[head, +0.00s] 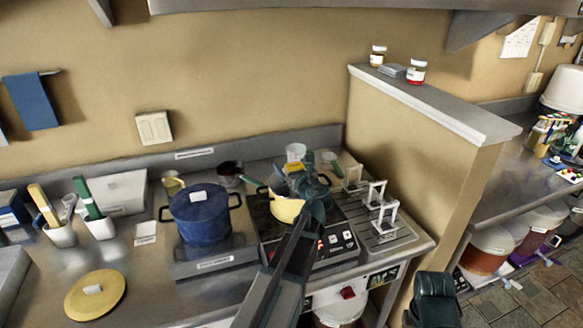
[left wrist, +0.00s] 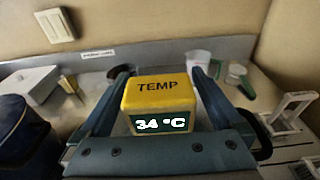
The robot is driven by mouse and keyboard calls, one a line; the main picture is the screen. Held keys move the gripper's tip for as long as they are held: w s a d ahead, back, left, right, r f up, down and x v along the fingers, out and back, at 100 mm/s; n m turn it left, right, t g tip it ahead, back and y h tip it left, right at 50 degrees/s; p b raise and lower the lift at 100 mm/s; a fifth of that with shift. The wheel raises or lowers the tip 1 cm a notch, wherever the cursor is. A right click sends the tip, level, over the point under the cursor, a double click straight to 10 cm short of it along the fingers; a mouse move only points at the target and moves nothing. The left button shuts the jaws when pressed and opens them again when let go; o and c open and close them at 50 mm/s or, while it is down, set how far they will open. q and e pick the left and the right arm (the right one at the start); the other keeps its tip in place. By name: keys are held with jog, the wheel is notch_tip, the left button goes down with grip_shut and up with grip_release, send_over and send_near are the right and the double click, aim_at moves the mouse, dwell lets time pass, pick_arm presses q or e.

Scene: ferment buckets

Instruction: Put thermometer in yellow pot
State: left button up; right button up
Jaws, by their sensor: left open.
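The yellow pot (head: 286,211) stands on the dark hot plate, partly covered by my left gripper (head: 300,178), which is over its right side. In the left wrist view, the thermometer is a yellow block (left wrist: 159,91) marked TEMP with a dark display reading 34 °C. It sits between the two fingers of my left gripper (left wrist: 161,74), which are open on either side of it. Its lower end is hidden, so I cannot tell whether it is inside the pot. A dark part at the bottom right of the head view looks like my right gripper (head: 434,298); its jaws are unclear.
A blue lidded pot (head: 200,217) stands left of the hot plate (head: 335,240). A yellow round lid (head: 96,306) lies at the front left. White stands (head: 377,192) are on the right, before a partition wall (head: 415,150). White cups (head: 296,152) stand behind.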

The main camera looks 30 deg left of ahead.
pick_arm(q)
jog(key=p+v, duration=0.1)
jog(key=v, duration=1.1)
jog(key=shift+p, duration=0.3)
jog(key=s+d+f+n+g+h, duration=0.6)
jog(key=s+d+f+n, duration=0.2)
jog(key=d+f+n, duration=0.6)
jog(key=s+d+f+n+g+h, duration=0.2)
jog(key=s+d+n, duration=0.2)
jog(key=s+d, duration=0.2)
jog(key=s+d+f+n+g+h, duration=0.2)
jog(key=s+d+n+h, duration=0.1)
jog(key=s+d, duration=0.3)
jog(key=shift+d+f+n+g, duration=0.3)
jog(key=shift+d+n, duration=0.4)
jog(key=shift+d, duration=0.3)
jog(key=shift+w, duration=0.1)
